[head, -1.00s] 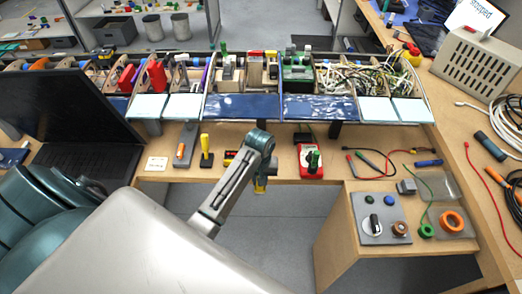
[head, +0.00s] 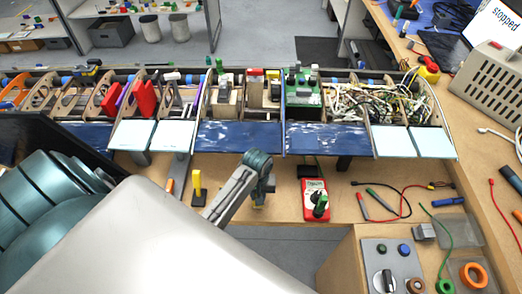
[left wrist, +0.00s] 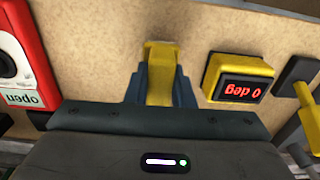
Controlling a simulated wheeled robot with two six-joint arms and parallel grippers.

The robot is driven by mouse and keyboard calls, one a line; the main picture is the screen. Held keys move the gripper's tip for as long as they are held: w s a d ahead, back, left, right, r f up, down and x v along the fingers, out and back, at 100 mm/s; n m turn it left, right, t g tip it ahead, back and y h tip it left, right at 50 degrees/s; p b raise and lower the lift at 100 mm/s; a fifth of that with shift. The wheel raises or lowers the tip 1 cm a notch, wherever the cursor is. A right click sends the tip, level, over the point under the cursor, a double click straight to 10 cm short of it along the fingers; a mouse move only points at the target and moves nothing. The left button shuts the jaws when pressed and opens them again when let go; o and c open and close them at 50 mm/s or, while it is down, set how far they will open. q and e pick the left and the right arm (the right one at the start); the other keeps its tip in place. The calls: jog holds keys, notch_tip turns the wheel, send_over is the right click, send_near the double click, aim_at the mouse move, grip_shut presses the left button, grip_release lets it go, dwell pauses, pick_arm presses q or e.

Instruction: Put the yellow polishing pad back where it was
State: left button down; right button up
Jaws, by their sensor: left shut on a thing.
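My left gripper (head: 259,188) is over the wooden bench in front of the wing. In the left wrist view my left gripper (left wrist: 160,84) is shut on the yellow polishing pad (left wrist: 159,70), which sits between the two dark fingers. The pad's far end is close to the bench surface; I cannot tell whether it touches. My right gripper is not in view.
A red meter (head: 316,199) stands right of the gripper. A yellow-handled tool (head: 198,186) stands left of it. A yellow gauge reading 0 deg (left wrist: 240,77) is close beside the pad in the wrist view. The wing with open flaps (head: 240,136) lies behind.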

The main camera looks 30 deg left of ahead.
pick_arm(q)
jog(key=shift+w+f, duration=0.2)
jog(key=shift+f, duration=0.1)
jog(key=c, duration=1.6)
grip_release()
jog(key=shift+w+a+f, duration=0.2)
jog(key=shift+w+f, duration=0.05)
jog(key=shift+w, duration=0.1)
jog(key=o, duration=0.3)
jog(key=shift+s+r, duration=0.1)
jog(key=shift+o, duration=0.2)
jog(key=shift+s+r, duration=0.1)
jog(key=shift+s, duration=0.1)
jog(key=shift+d, duration=0.1)
jog(key=shift+r, duration=0.1)
jog(key=shift+w+r, duration=0.15)
jog(key=shift+r, duration=0.15)
notch_tip(320, 180, up, 7)
jog(key=b, duration=0.2)
jog(key=shift+b, duration=0.3)
notch_tip(320, 180, up, 3)
jog(key=shift+r+p, duration=0.2)
jog(key=shift+p, duration=0.6)
jog(key=shift+r+p, duration=0.45)
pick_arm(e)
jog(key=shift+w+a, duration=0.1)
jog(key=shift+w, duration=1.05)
pick_arm(q)
jog(key=shift+f, duration=0.1)
